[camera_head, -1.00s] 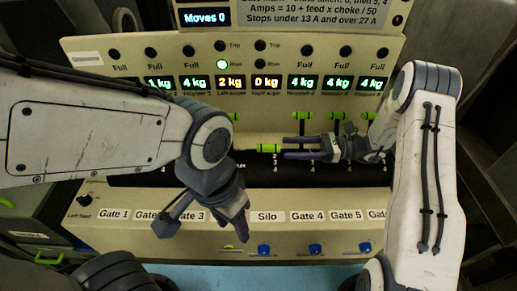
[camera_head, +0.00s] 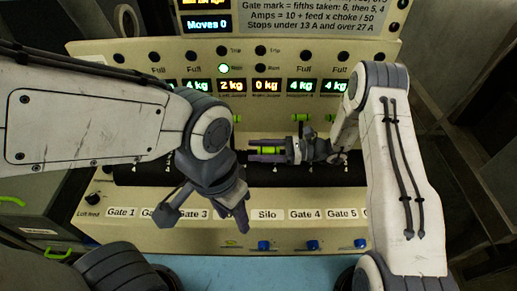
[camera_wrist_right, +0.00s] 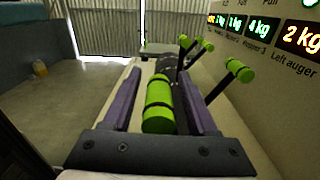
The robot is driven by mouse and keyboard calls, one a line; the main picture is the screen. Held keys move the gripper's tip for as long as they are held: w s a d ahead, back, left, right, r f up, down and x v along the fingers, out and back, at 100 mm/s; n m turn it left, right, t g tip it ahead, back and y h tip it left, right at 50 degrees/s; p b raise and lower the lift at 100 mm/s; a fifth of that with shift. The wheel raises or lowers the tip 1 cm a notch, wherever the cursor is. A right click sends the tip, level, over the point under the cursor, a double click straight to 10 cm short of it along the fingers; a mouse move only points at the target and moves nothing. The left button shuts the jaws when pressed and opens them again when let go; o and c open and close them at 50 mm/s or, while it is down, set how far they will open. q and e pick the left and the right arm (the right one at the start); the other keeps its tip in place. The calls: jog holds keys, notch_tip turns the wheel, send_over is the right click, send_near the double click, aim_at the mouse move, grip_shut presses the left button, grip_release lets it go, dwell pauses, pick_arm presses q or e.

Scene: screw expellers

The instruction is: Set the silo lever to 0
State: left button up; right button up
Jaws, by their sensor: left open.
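The silo lever's green handle (camera_head: 267,151) stands above the Silo label (camera_head: 267,214) on the cream control panel. My right gripper (camera_head: 264,151) reaches in from the right, with one purple finger on either side of this handle. In the right wrist view the green handle (camera_wrist_right: 158,105) lies between the two spread fingers, with a gap showing on the left side. My left gripper (camera_head: 207,216) is open and empty, hanging in front of the panel near the Gate 3 label. The lever's lower shaft and scale are partly hidden by my right gripper.
Other green-handled levers (camera_wrist_right: 240,70) stand near the right fingers; one more (camera_head: 300,117) shows above my right gripper. A display (camera_head: 207,24) reads Moves 0. Blue and yellow parts line the panel's lower edge, including a blue one (camera_head: 264,245).

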grip_shut()
dwell(1.2)
